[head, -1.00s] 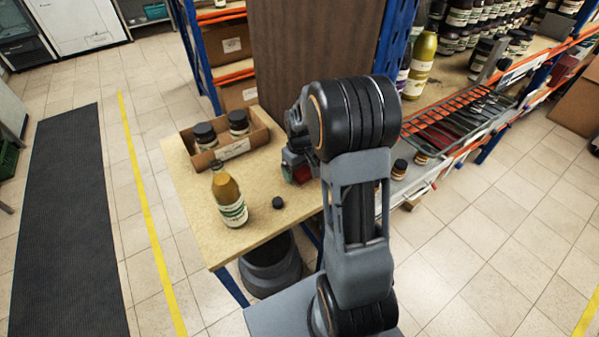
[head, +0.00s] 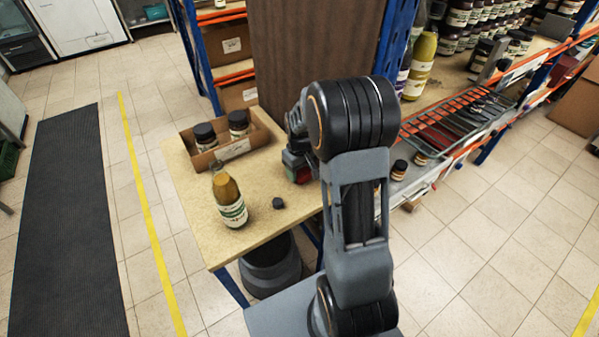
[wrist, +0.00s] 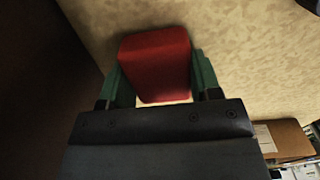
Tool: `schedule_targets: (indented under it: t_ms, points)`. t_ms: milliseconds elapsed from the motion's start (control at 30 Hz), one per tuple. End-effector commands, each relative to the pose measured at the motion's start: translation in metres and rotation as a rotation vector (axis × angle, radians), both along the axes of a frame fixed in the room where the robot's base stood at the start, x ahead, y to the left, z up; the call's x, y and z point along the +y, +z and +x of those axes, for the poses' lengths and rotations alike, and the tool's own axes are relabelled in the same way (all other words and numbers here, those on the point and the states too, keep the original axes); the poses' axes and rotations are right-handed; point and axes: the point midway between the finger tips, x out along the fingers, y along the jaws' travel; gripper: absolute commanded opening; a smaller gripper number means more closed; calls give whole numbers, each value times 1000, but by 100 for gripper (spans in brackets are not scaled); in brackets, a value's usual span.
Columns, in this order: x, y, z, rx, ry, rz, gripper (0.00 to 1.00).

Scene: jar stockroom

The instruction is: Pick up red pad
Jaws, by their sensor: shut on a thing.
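The red pad (wrist: 156,62) is a small red block with rounded edges, between the two green fingers of my gripper (wrist: 158,84) in the wrist view. My gripper is shut on it. The table top shows behind the pad in that view; I cannot tell whether the pad touches it. In the head view the red pad (head: 302,174) shows only as a small patch beside my gripper (head: 295,168), near the right side of the wooden table (head: 262,232). My arm hides much of that area.
An uncapped bottle (head: 229,201) stands at the table's front left, with a small black cap (head: 278,203) beside it. A cardboard box (head: 236,150) with two dark-lidded jars is at the back. A tall brown panel (head: 312,55) rises behind. Shelves with jars (head: 470,85) are at right.

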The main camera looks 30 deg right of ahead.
Motion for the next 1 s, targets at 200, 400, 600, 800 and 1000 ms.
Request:
schedule_targets:
  t_ms: [200,400,600,800,1000]
  points:
    - [0,7,1,-2,0,-1,35]
    - [0,41,1,-5,0,-1,35]
    - [0,75,1,-4,0,-1,35]
    - [0,95,0,-2,0,-1,35]
    - [0,100,0,0,0,0,35]
